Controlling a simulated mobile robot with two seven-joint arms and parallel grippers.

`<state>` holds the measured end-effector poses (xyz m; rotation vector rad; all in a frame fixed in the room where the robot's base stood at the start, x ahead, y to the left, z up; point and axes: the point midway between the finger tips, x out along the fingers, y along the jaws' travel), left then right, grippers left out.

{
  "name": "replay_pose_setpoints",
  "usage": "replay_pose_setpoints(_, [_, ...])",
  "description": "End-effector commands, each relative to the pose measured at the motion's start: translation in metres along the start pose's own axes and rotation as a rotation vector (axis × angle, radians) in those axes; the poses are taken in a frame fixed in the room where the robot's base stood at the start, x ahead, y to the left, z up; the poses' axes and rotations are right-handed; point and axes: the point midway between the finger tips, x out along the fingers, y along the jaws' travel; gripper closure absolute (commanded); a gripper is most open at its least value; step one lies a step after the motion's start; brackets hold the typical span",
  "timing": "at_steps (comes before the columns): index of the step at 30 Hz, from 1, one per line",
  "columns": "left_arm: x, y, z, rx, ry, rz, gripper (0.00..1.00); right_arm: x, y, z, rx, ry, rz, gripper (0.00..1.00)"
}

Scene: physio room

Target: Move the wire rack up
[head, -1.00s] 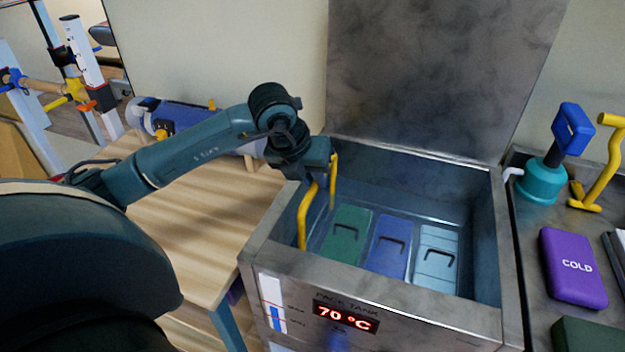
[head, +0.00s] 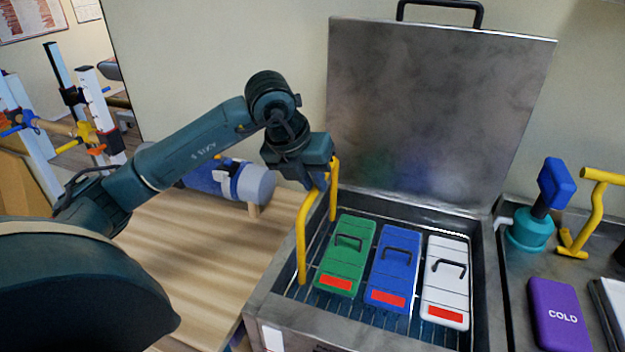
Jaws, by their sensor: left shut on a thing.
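The wire rack (head: 343,313) is near the top of the metal pack tank (head: 262,318), its thin bars showing around the packs. It carries a green pack (head: 343,265), a blue pack (head: 393,278) and a white pack (head: 446,290), each with a black handle and a red label. A yellow handle (head: 302,242) rises at the rack's left side. My left gripper (head: 325,180) is shut on the top of this yellow handle. My right gripper is not in view.
The tank's lid (head: 430,110) stands open behind it. A wooden table (head: 205,260) is on the left with a blue and grey roll (head: 230,182). On the right counter are a purple COLD pack (head: 558,315), a teal-based tool (head: 530,232) and a yellow handled tool (head: 597,215).

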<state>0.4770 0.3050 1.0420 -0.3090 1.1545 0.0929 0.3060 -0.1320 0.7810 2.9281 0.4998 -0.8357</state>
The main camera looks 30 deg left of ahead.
Motion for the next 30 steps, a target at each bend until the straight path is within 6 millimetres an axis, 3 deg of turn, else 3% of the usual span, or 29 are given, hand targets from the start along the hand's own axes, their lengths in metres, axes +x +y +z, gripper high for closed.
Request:
replay_pose_setpoints(5, [-0.006, -0.001, 0.006, -0.003, -0.021, -0.006, 1.00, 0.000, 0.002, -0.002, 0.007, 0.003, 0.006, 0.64])
replay_pose_setpoints(6, [-0.007, -0.001, 0.006, -0.003, -0.021, -0.006, 0.83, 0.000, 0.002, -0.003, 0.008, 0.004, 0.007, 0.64])
replay_pose_setpoints(9, [-0.005, -0.001, 0.005, -0.003, -0.018, -0.005, 0.77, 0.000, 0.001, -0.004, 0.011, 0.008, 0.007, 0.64])
replay_pose_setpoints(19, [-0.011, -0.001, 0.004, -0.002, -0.013, -0.004, 0.77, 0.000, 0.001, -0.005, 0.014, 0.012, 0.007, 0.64])
replay_pose_setpoints(23, [-0.031, 0.000, 0.004, 0.000, -0.017, -0.004, 0.77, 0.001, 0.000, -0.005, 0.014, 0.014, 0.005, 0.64])
replay_pose_setpoints(30, [-0.087, 0.000, 0.003, -0.001, -0.020, -0.004, 0.77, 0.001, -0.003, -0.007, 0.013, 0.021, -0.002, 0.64])
